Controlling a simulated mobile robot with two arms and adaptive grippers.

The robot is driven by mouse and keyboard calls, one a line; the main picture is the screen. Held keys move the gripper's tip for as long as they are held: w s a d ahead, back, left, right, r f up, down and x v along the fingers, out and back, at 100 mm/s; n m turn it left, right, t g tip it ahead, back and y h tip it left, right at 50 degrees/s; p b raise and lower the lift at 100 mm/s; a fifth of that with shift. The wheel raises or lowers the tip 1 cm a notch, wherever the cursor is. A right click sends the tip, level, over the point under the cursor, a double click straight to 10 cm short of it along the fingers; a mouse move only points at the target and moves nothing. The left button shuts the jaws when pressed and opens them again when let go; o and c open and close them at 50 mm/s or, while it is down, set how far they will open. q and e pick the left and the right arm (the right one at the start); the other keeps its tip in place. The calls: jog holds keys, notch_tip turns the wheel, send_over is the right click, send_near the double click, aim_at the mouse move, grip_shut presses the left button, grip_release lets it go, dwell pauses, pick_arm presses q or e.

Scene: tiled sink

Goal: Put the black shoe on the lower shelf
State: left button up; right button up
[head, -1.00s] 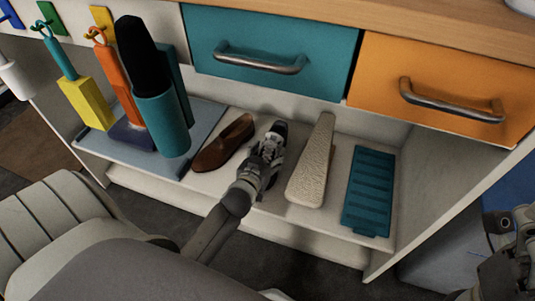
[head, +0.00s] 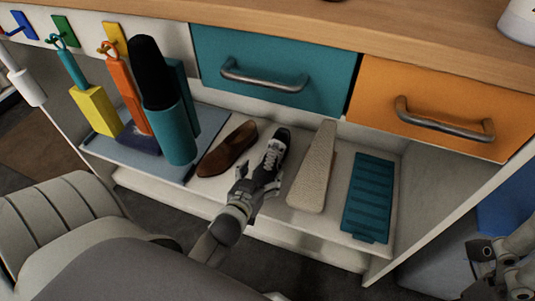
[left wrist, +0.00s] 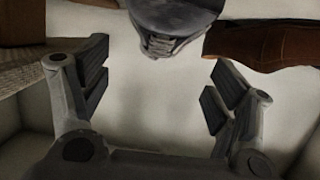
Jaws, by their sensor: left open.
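The black shoe (head: 274,151) with pale laces lies on the lower shelf (head: 334,221), between a brown shoe (head: 228,150) and a beige wedge-shaped block (head: 314,170). My left gripper (head: 259,186) is open at the near end of the black shoe, with nothing held. In the left wrist view the black shoe (left wrist: 172,20) shows at the top, just beyond and apart from the open fingers of the left gripper (left wrist: 155,85). The brown shoe (left wrist: 265,45) is at its upper right. My right gripper (head: 505,268) shows only partly at the right edge; its fingers are unclear.
A teal ribbed mat (head: 369,197) lies on the shelf's right part. A blue-grey tray (head: 110,150) with brush holders stands on the left. A teal drawer (head: 272,65) and an orange drawer (head: 445,100) hang above. Bare shelf shows between wedge and mat.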

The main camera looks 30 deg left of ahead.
pick_arm(q)
jog(key=shift+p+v, duration=0.5)
jog(key=shift+v, duration=1.8)
